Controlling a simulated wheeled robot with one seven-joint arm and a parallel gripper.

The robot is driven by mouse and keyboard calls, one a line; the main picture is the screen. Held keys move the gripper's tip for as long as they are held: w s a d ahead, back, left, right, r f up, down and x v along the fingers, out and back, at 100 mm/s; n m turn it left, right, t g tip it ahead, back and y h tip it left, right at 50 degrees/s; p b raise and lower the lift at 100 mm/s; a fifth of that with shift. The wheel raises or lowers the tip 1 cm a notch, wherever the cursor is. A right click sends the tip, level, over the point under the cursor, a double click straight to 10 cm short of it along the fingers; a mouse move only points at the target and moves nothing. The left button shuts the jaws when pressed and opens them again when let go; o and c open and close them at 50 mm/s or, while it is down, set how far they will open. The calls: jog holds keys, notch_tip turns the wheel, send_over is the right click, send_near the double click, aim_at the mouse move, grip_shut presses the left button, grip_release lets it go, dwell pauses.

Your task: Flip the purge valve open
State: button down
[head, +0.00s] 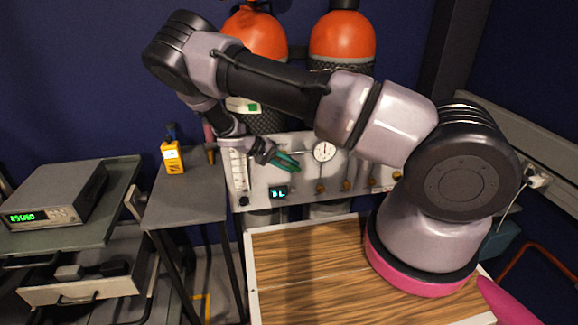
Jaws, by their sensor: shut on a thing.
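My gripper (285,161), with green fingers, is at the upper left part of the pale gas panel (300,198), between the flow tube (239,170) and the round dial gauge (324,151). The fingers are shut on a small part at the panel, which appears to be the purge valve. The fingers cover most of it, so its lever angle cannot be told. Several brass knobs (320,188) stand in a row along the panel's lower right. A small dark display (278,193) with lit characters sits below the gripper.
Two orange-topped cylinders (342,34) stand behind the panel. A yellow handheld meter (172,157) stands on a grey table (185,197) to the left. Further left is a bench instrument (55,196) above an open drawer (95,285). A wood-topped surface (310,282) lies in front.

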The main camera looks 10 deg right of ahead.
jog(key=c, duration=0.8)
grip_release()
jog(key=shift+o, duration=0.2)
jog(key=v, duration=1)
jog(key=shift+a+r, duration=0.2)
jog(key=shift+a, duration=0.1)
